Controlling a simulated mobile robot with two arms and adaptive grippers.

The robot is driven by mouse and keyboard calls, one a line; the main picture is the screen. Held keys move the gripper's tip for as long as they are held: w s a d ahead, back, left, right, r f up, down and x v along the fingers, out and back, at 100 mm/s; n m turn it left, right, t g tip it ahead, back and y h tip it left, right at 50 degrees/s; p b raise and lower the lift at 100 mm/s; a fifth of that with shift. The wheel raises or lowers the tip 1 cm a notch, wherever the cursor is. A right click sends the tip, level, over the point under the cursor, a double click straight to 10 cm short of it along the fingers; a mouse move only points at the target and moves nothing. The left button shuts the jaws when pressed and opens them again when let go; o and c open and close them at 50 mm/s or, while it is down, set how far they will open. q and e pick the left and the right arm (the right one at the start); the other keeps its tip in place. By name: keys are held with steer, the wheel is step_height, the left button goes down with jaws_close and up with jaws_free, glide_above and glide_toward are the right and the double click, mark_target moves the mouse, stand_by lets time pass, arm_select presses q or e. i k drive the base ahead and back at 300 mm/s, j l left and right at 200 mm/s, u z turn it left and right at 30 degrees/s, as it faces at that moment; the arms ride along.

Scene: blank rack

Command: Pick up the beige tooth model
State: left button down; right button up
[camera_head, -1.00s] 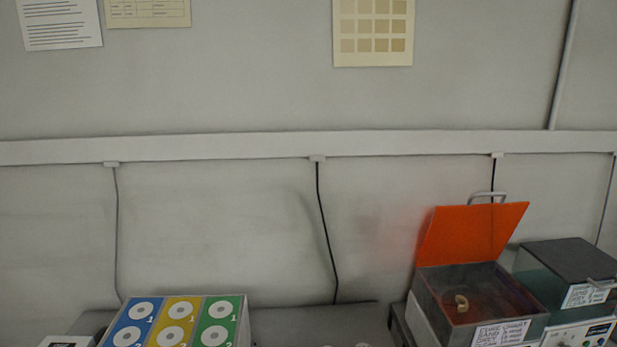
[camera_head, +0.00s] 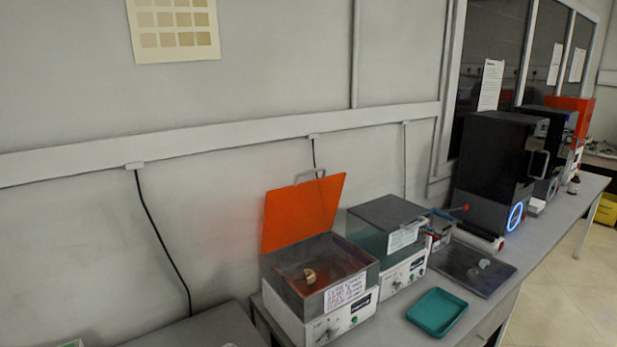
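A small beige tooth model (camera_head: 309,276) lies inside an open metal box (camera_head: 352,276) with a raised orange lid (camera_head: 303,212). The box sits on a white unit with a dial, on the bench below the grey wall. At this size the model's exact shape is hard to make out. Neither of my grippers shows in the head view.
A closed dark box (camera_head: 388,214) on a similar white unit stands right of the open one. A teal tray (camera_head: 437,312) lies in front of it. A tall black machine (camera_head: 494,172) stands farther right. Bench (camera_head: 205,330) left of the box looks mostly clear.

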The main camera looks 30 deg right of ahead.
mark_target(311, 278)
steer(key=k+l+u, duration=0.1)
steer(key=k+l, duration=0.2)
steer(key=l, duration=0.2)
steer(key=k+l, duration=0.35)
steer(key=k+l+u, duration=0.15)
steer(key=k+l, duration=0.15)
steer(key=l, duration=0.3)
